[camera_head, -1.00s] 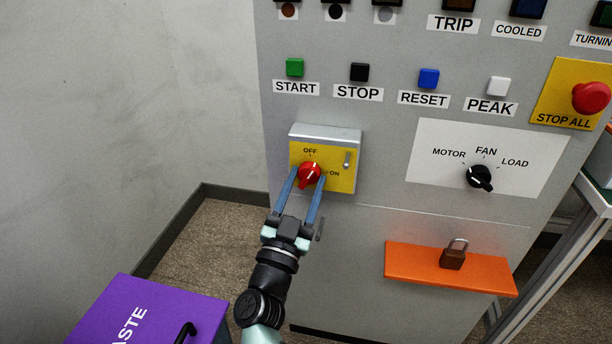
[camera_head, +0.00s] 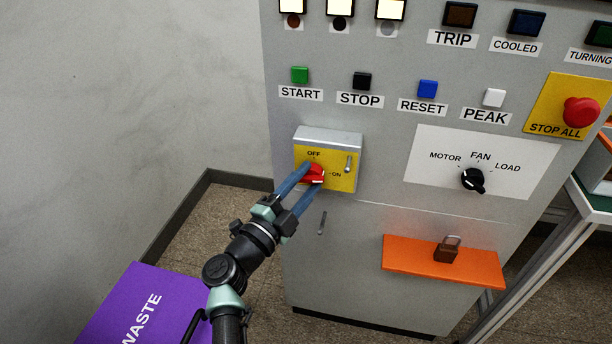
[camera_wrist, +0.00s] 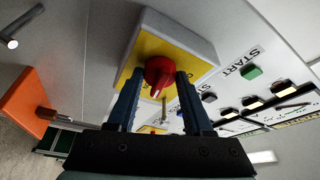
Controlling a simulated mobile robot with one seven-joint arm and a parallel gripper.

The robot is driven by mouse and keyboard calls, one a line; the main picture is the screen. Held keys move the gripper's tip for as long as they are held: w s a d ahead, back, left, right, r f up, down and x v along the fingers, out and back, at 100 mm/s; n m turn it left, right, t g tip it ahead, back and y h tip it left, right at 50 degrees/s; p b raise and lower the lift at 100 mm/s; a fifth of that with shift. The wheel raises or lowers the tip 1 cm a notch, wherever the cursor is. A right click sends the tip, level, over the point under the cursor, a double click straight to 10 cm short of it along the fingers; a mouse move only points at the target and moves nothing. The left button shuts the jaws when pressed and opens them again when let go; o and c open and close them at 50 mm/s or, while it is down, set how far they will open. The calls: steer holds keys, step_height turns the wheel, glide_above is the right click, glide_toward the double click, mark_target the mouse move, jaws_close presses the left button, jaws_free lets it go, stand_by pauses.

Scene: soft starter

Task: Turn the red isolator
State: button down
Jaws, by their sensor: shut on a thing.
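The red isolator (camera_head: 314,174) is a rotary knob on a yellow plate (camera_head: 342,182) of a grey box, marked OFF above and ON at the right. My gripper (camera_head: 310,178) is shut on the knob, coming from the lower left with one finger on each side. In the wrist view the red knob (camera_wrist: 159,72) sits between the two blue fingertips (camera_wrist: 160,80). The fingers partly cover the knob's sides in the head view.
A small metal lever (camera_head: 348,163) is beside the knob on the plate. START (camera_head: 300,75) and other buttons are above. An orange shelf (camera_head: 410,262) with a padlock (camera_head: 447,249) juts out at lower right. A purple waste bin (camera_head: 140,310) stands at lower left.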

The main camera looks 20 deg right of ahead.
steer(key=shift+r+m+g+p, duration=0.1)
steer(key=shift+m+g+p, duration=0.4)
steer(key=shift+m, duration=0.6)
steer(key=shift+y, duration=0.3)
steer(key=shift+c, duration=1.5)
jaws_free()
steer(key=p+v, duration=0.3)
steer(key=v, duration=1)
